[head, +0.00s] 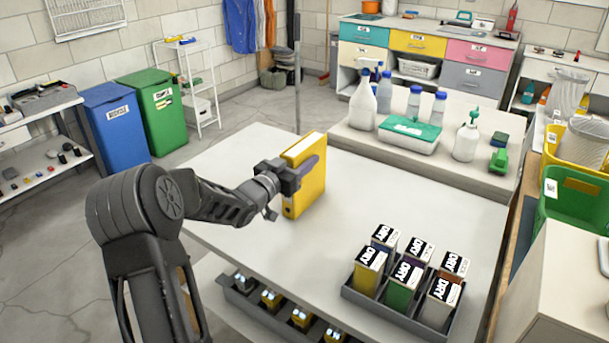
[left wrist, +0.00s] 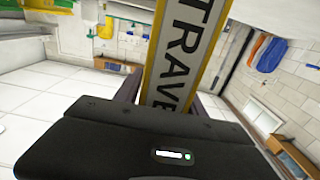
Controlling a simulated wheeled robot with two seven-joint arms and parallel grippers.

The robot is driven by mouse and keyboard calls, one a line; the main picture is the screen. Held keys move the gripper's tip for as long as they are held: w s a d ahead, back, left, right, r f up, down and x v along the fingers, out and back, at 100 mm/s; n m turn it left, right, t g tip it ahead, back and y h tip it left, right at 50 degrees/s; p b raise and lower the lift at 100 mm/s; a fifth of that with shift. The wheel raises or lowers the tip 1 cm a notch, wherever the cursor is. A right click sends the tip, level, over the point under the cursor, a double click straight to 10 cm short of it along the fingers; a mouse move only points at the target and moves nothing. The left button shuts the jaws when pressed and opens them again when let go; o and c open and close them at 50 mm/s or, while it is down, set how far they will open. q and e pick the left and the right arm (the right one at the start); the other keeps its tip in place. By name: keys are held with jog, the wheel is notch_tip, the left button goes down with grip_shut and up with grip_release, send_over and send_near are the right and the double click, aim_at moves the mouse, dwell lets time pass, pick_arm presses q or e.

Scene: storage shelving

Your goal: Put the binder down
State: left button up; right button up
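The yellow binder (head: 312,192) stands upright over the white table (head: 410,215), near its left part. Its lower edge is at or very close to the tabletop; I cannot tell whether it touches. My left gripper (head: 296,172) reaches in from the left and is shut on the binder, one dark finger lying across its near side. In the left wrist view the binder's spine (left wrist: 185,50), with a white label and dark lettering, sits between the fingers. The far finger is mostly hidden in the head view. My right gripper is not in view.
A dark tray (head: 388,311) with several labelled boxes stands at the table's front right. Another counter behind holds bottles (head: 362,102) and a green-lidded container (head: 408,132). The tabletop around the binder is clear. A lower shelf holds several dark and yellow items (head: 270,298).

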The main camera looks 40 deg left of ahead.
pick_arm(q)
grip_shut()
dwell(0.6)
